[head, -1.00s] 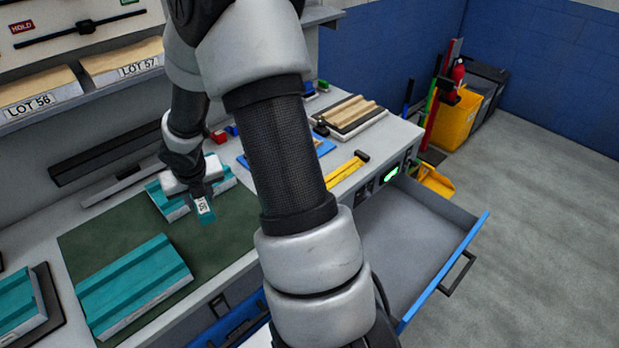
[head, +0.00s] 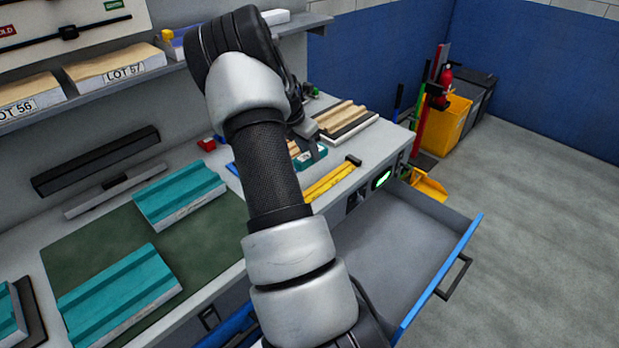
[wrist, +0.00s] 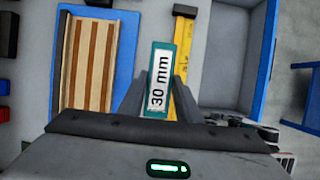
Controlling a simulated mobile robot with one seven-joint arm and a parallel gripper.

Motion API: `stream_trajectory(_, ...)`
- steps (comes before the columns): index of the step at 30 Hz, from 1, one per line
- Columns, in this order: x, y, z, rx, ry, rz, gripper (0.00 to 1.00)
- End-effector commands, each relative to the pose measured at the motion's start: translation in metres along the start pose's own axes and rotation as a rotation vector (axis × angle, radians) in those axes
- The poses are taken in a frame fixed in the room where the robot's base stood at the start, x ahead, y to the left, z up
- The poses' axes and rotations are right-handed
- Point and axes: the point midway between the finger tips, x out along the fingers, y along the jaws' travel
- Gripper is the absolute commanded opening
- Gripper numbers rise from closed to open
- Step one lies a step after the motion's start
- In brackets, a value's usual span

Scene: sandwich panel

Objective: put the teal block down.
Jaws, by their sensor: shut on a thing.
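The teal block (wrist: 154,112), with a white "30 mm" label, sits between the two fingers of my gripper (wrist: 160,88) in the wrist view. My gripper is shut on it. In the head view the teal block (head: 313,156) shows only partly below my wrist, over the right part of the bench. From the wrist view it is between a blue mat (wrist: 122,60) with wood strips on its left and a yellow tool (wrist: 184,45) on its right. I cannot tell its height above the bench.
Two larger teal panels (head: 120,295) (head: 180,192) lie on the dark green mat (head: 90,240). An open grey drawer (head: 400,250) juts out at the bench front. A board with wood strips (head: 345,120) lies at the back right. A shelf (head: 110,85) hangs above the left side.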

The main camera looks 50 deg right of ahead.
Motion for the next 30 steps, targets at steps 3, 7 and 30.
stream_trajectory(3, 0.022, -0.001, -0.01, -0.002, 0.001, -0.004, 0.02)
stream_trajectory(7, 0.037, 0.0, -0.016, -0.003, 0.0, -0.001, 0.02)
stream_trajectory(30, 0.077, -0.001, -0.033, -0.002, -0.001, 0.0, 0.36)
